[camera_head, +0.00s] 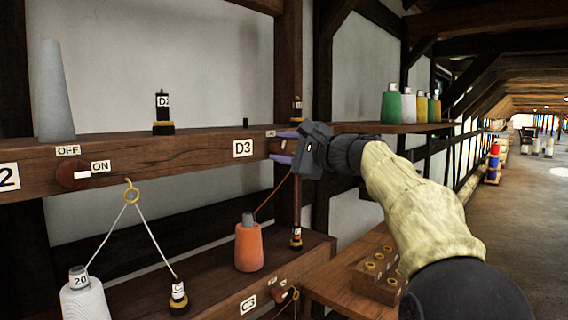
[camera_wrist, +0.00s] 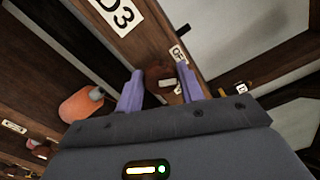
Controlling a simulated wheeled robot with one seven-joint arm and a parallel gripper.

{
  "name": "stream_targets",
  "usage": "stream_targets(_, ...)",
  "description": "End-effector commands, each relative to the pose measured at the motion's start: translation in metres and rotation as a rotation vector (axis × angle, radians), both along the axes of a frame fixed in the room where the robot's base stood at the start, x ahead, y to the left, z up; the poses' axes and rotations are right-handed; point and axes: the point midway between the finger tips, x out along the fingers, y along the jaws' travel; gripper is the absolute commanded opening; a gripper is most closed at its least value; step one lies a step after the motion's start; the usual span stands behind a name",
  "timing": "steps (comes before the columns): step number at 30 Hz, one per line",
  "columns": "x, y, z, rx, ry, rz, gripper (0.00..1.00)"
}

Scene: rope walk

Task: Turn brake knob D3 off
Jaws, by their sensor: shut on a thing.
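The D3 label (camera_head: 242,148) is on the front of the upper dark wooden beam; it also shows in the wrist view (camera_wrist: 114,12). My gripper (camera_head: 281,147) is at the beam just right of that label, one purple finger above the other. In the wrist view, my gripper (camera_wrist: 162,75) has its fingers on both sides of the round brown knob D3 (camera_wrist: 158,76), shut on it. A small white label (camera_wrist: 177,53), which seems to read OFF, sits by the knob. The knob's pointer direction is mostly hidden, so I cannot tell its setting.
Another brown knob (camera_head: 73,176) with OFF and ON labels is on the beam at left. An orange bobbin (camera_head: 248,246) stands on the lower beam, its thread rising near my gripper. Green, white and yellow bobbins stand on the shelf (camera_head: 400,128) behind. The aisle at right is open.

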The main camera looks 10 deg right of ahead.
Motion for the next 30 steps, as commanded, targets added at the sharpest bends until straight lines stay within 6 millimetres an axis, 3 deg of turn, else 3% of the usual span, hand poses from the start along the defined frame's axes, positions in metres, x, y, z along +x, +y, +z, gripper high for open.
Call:
stream_targets(15,0.0005,-0.0001,-0.0045,-0.296,-0.212,0.001,0.15)
stream_targets(30,0.0003,0.0001,-0.0033,-0.338,-0.241,0.002,0.15)
